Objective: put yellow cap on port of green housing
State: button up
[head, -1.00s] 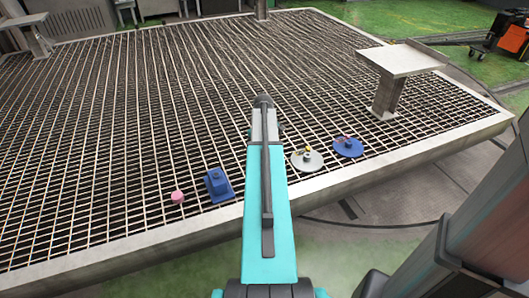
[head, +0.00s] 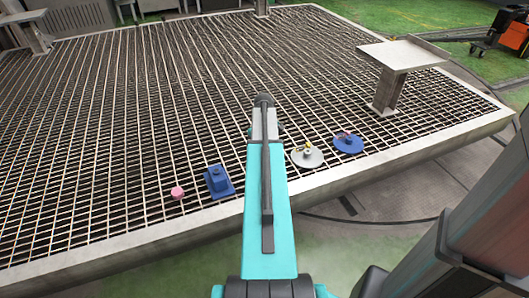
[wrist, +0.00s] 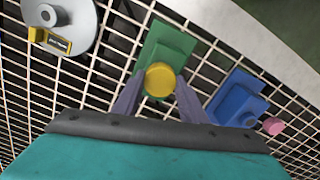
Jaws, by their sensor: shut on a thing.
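The yellow cap (wrist: 159,79) is round and sits between the two fingertips of my gripper (wrist: 158,90) in the wrist view. My gripper is shut on it. The green housing (wrist: 168,42) lies just beyond, and the cap overlaps its near part in the picture. I cannot tell whether the cap touches the housing or is held above it. The port is not visible. In the head view my arm hides the cap, the green housing and my gripper.
A blue housing (wrist: 232,100) with a pink cap (wrist: 273,126) beside it lies right of the green one. A grey disc (wrist: 82,22) lies to the left. The head view also shows a blue disc (head: 348,145) and a raised metal stand (head: 400,55) on the grating (head: 110,130).

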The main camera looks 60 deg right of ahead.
jog(key=shift+f, duration=0.2)
dwell(0.3)
jog(key=o, duration=1)
jog(key=shift+r, duration=0.1)
notch_tip(320, 180, up, 14)
jog(key=p, duration=0.2)
jog(key=shift+p, duration=0.35)
jog(key=shift+f, duration=0.2)
